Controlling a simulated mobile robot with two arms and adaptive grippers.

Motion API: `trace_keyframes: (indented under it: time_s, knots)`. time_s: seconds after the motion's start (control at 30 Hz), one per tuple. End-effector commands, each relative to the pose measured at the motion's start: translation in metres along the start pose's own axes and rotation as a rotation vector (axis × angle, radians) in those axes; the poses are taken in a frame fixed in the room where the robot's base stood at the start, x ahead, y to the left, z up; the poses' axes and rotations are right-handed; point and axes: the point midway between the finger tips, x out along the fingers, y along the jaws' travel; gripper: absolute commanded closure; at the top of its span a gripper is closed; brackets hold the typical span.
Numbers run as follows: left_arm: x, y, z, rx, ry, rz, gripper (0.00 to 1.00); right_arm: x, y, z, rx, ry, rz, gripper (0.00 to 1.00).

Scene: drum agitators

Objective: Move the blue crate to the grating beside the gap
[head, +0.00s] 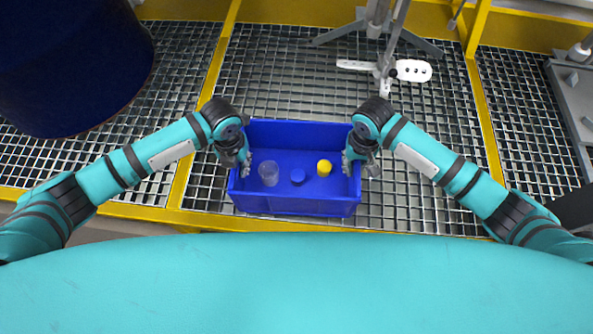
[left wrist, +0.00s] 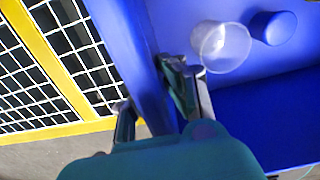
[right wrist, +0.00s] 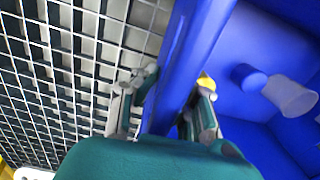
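The blue crate (head: 300,207) is upright in front of me over the metal grating. It holds a translucent cup (head: 269,173), a small blue cylinder (head: 298,176) and a yellow round item (head: 324,168). My left gripper (head: 246,165) is at the crate's left wall; in the left wrist view its fingers (left wrist: 148,88) straddle that wall. My right gripper (head: 348,163) is at the right wall; in the right wrist view its fingers (right wrist: 172,95) straddle it. Both look closed on the walls. Whether the crate's bottom touches the grating is hidden.
Grating (head: 420,195) stretches around the crate, divided by yellow beams (head: 488,125). A dark blue drum (head: 70,65) stands at the back left. A metal stand (head: 378,40) with splayed legs and a white plate (head: 412,70) is behind the crate. Grey equipment is at right.

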Motion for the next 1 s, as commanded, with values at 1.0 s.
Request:
trace_keyframes:
  time_s: [1.0]
  knots:
    - [-0.051,0.000,0.001,0.000,-0.001,0.000,1.00,-0.051,0.000,-0.001,0.000,0.001,0.000,1.00]
